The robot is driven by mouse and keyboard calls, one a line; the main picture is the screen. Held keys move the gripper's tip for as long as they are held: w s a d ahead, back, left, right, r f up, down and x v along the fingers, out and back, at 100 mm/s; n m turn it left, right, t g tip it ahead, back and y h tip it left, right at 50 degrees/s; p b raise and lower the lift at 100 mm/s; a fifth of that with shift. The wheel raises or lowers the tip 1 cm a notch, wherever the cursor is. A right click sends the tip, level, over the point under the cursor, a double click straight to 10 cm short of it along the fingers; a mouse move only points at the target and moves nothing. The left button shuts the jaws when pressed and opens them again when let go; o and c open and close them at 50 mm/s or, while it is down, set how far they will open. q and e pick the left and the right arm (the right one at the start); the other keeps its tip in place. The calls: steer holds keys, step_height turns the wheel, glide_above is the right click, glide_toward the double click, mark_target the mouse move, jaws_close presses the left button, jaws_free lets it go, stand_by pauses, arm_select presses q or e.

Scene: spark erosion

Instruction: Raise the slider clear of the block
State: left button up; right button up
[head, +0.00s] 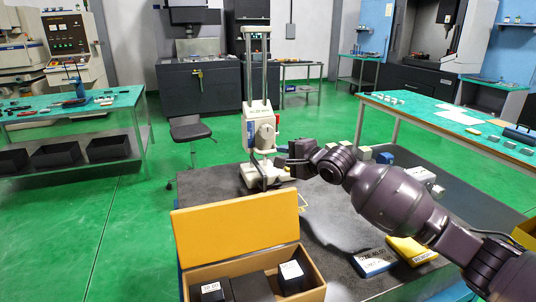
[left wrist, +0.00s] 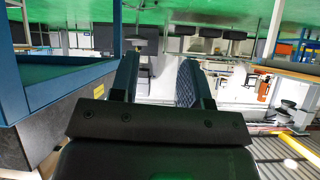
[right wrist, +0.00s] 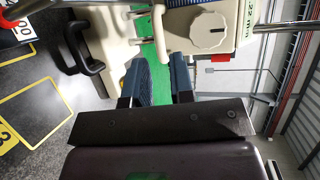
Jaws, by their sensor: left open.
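The height gauge stands on a dark table, its base (head: 262,172) beneath two upright rods (head: 256,70). Its pale slider (head: 260,128) sits low on the rods, and its dial knob shows large in the right wrist view (right wrist: 208,30). My right gripper (head: 288,163) is at the slider's lower right side. I cannot make out the block. My left gripper (left wrist: 158,75) is open and empty, away from the gauge.
A box with a raised yellow lid (head: 235,228) stands at the table's front left. A blue case (head: 374,262) and a yellow one (head: 411,250) lie under my right arm. Small blocks (head: 385,157) are behind it. A black handle (right wrist: 85,48) juts near my right fingers.

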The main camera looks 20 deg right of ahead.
mark_target(271, 151)
steer(key=b+x, duration=0.1)
steer(key=x, duration=0.5)
steer(key=shift+w+a+f, duration=0.1)
steer(key=shift+w, duration=0.1)
jaws_close()
